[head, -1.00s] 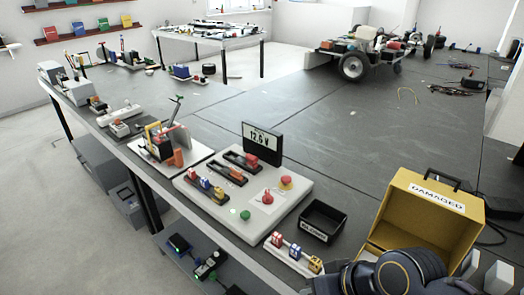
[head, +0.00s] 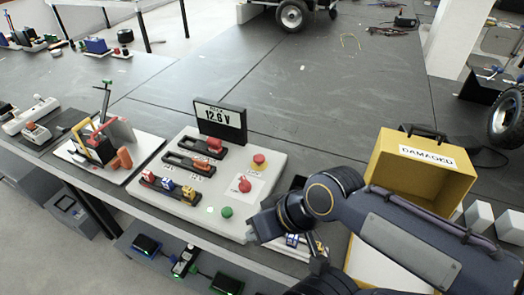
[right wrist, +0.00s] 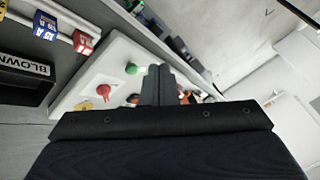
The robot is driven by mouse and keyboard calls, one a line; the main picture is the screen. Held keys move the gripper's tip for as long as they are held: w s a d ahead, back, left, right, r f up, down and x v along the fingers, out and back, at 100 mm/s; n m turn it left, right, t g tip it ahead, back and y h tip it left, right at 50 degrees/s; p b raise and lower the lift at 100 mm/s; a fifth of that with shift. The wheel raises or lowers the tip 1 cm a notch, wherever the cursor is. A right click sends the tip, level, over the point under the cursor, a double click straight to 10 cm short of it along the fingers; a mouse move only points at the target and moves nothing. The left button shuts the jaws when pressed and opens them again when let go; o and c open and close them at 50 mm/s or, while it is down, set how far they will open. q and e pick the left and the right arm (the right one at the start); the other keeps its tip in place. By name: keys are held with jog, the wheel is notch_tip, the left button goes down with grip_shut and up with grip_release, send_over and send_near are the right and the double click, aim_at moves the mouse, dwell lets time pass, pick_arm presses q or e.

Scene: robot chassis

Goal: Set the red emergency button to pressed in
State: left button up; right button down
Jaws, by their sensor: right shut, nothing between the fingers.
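The red emergency button (head: 259,159) is a round mushroom cap on a yellow base, at the back right of the light grey panel (head: 185,205). I cannot tell its height from here. A red knob (head: 245,184) on a white plate and a green button (head: 226,212) are nearer on the same panel. My right gripper (head: 252,234) is at the panel's front right corner, shut and empty, apart from the red button. In the right wrist view its shut fingers (right wrist: 158,85) are beside the green button (right wrist: 131,68) and the red knob (right wrist: 103,91). My left gripper is not in view.
A display (head: 220,116) reading 12.6 V stands behind the panel. Fuses (head: 165,185) sit on its left. A yellow DAMAGED box (head: 425,175) is to the right. A black BLOWN bin (right wrist: 25,75) shows in the wrist view. The bench behind the display is largely clear.

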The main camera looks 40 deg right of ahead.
jog(key=w+d+r+n+b, duration=0.2)
jog(key=w+d+n+b, duration=0.15)
jog(key=w+d, duration=0.75)
jog(key=w+d+f+n+t+b, duration=0.1)
jog(key=w+d, duration=0.3)
jog(key=d, duration=0.4)
jog(key=w+d+f+n+t+b, duration=0.1)
jog(key=w+d+f+n+b, duration=0.1)
jog(key=w+d, duration=0.3)
jog(key=d, duration=0.2)
jog(key=shift+d, duration=0.4)
jog(key=shift+f+n, duration=0.15)
jog(key=shift+n, duration=0.1)
jog(key=p, duration=0.1)
send_over(256, 156)
jog(key=s+d, duration=0.1)
jog(key=s, duration=0.1)
jog(key=f, duration=0.7)
jog(key=shift+s+f, duration=0.2)
notch_tip(256, 156, down, 2)
jog(key=shift+s+d+f, duration=0.1)
jog(key=shift+d+f, duration=0.05)
jog(key=shift+f, duration=0.65)
